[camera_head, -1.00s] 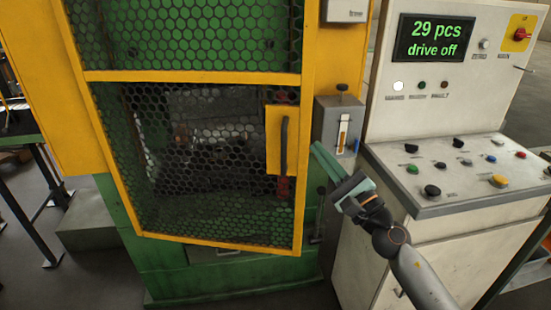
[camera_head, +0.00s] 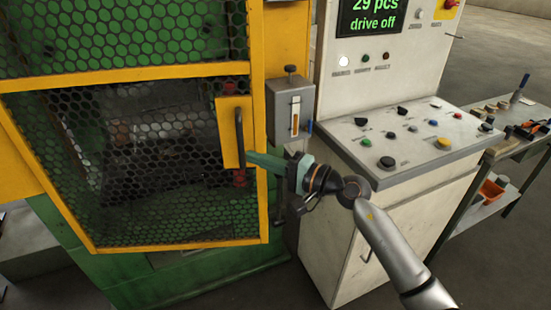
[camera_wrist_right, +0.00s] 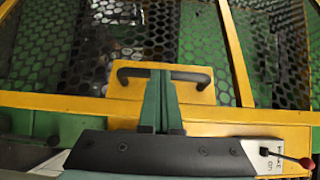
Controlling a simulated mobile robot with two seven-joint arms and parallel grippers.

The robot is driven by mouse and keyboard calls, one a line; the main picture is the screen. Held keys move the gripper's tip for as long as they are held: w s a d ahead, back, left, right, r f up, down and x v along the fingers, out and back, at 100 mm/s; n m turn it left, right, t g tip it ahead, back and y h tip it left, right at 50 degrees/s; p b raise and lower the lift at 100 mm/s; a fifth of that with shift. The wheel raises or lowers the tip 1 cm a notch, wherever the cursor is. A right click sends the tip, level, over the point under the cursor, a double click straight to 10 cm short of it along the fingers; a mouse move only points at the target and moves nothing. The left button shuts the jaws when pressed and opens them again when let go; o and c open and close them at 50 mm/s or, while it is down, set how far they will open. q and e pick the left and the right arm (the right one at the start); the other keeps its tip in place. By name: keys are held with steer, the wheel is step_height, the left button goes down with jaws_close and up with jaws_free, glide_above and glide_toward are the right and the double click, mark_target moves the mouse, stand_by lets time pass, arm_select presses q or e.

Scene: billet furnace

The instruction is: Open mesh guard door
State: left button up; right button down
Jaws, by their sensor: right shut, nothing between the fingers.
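The mesh guard door (camera_head: 178,246) has a yellow frame and dark hexagonal mesh, on the front of a green machine. I cannot tell whether it stands slightly ajar. Its black handle (camera_head: 240,138) is upright on a yellow plate (camera_head: 229,125) at the door's right edge. My right gripper (camera_head: 254,158) is just right of the handle, pointing left at it. In the wrist view, the shut green fingers (camera_wrist_right: 162,75) overlap the middle of the handle (camera_wrist_right: 192,76), which shows on both sides. I cannot tell whether they touch it. My left gripper is out of view.
A grey box with a gauge (camera_head: 291,110) is mounted right of the door, above my gripper. The white control console (camera_head: 375,225) stands close on the right, its screen reading "drive off". A side table (camera_head: 512,140) with tools is farther right.

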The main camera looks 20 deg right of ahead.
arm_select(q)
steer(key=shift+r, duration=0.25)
arm_select(e)
steer(key=shift+x, duration=0.85)
